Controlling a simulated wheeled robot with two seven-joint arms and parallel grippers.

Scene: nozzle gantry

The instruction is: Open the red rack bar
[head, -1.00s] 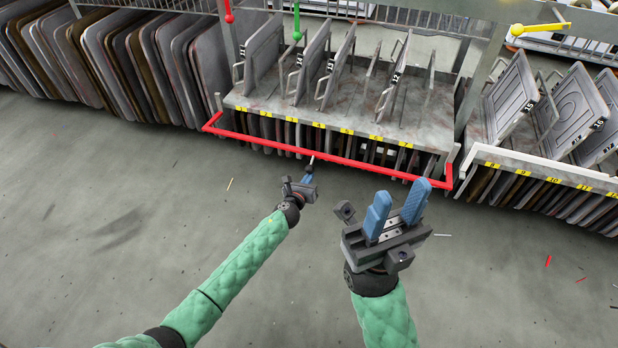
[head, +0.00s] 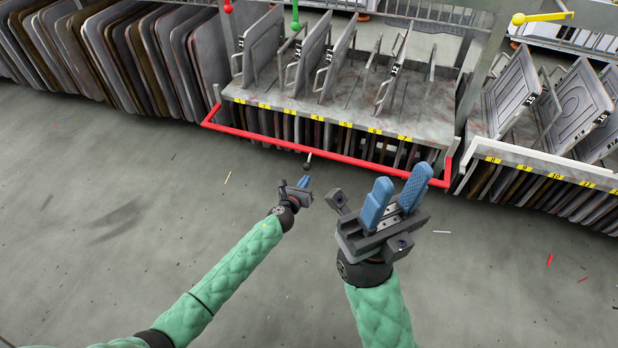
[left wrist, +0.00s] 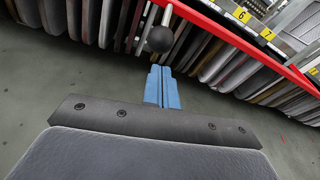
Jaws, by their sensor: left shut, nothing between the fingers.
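The red rack bar (head: 270,141) runs along the front of the middle rack, below its yellow number labels. It also crosses the top right of the left wrist view (left wrist: 235,40). A short pale rod with a black ball knob (head: 307,166) sticks out from the bar's middle; the knob shows in the left wrist view (left wrist: 160,39). My left gripper (head: 304,181) is shut and empty, its blue fingertips (left wrist: 161,70) just short of the knob, with a small gap seen in the head view. My right gripper (head: 394,190) is open and empty, in front of the bar's right part.
Plates stand upright in the middle rack (head: 345,115). A second rack with a pale bar (head: 530,163) stands to the right. Red (head: 228,7), green (head: 295,14) and yellow (head: 540,18) levers are at the back. The grey floor in front is clear apart from small scraps.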

